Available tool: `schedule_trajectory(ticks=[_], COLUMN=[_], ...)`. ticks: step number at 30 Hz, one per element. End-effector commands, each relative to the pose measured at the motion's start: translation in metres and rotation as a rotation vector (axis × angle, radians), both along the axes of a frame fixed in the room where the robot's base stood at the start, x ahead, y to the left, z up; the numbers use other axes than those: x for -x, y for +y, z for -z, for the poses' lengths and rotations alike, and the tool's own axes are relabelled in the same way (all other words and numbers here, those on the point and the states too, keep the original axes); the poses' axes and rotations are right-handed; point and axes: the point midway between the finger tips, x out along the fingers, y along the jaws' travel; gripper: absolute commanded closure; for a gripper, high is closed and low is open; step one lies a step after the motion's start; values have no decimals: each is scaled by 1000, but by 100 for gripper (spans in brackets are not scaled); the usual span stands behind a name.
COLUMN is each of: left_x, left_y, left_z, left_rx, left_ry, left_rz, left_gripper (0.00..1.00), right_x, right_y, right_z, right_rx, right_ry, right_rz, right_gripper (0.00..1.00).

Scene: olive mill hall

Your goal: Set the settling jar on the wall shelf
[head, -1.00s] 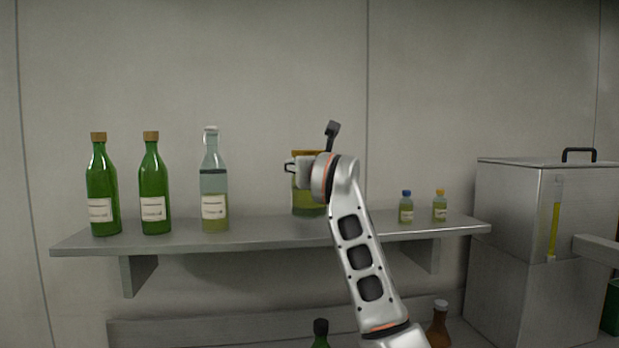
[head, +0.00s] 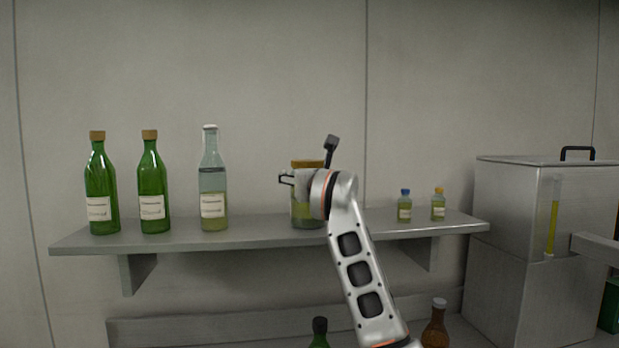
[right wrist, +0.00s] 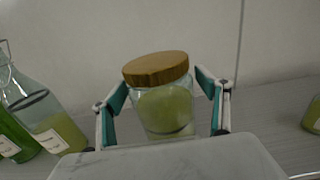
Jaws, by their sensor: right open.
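The settling jar (head: 304,213), a clear jar with a wooden lid and yellow-green contents, stands upright on the grey wall shelf (head: 262,237), right of the middle bottles. My right gripper (head: 288,178) is at the jar's upper part and hides some of it in the head view. In the right wrist view the jar (right wrist: 165,108) is between the two fingers of my right gripper (right wrist: 165,88). The fingers are open, with a narrow gap on each side. My left gripper is not in view.
Two green bottles (head: 101,190) (head: 152,185) and a clear swing-top bottle (head: 213,185) stand left on the shelf. Two small vials (head: 405,207) (head: 438,206) stand right. A steel tank (head: 540,205) is far right. A brown bottle (head: 435,328) and a dark green bottle (head: 319,336) are below.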

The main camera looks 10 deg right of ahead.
Motion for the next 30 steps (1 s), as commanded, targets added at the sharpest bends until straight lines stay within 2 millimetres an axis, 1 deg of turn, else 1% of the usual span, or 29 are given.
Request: schedule_trajectory(ticks=[2, 5, 8, 14, 18, 21, 25, 30], left_x=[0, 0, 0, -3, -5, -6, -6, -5], left_y=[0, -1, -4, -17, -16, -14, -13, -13], left_z=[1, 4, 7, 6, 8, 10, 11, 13], left_rx=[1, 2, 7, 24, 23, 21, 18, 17], left_ry=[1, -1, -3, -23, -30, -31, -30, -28], left_rz=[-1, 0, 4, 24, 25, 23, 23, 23], left_gripper=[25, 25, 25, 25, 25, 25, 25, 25], right_x=[2, 12, 27, 68, 93, 107, 117, 121], right_y=[0, 1, 0, 1, 0, 0, 0, 0], right_z=[-1, -1, 0, 0, 0, -1, -1, -1], right_rx=[0, -1, -2, -2, -1, -1, 0, 0], right_ry=[-2, -2, -4, -4, -4, -2, -2, 0], right_rz=[0, -1, -1, -1, 0, 0, 0, 0], right_gripper=[25, 25, 25, 25, 25, 25, 25, 25])
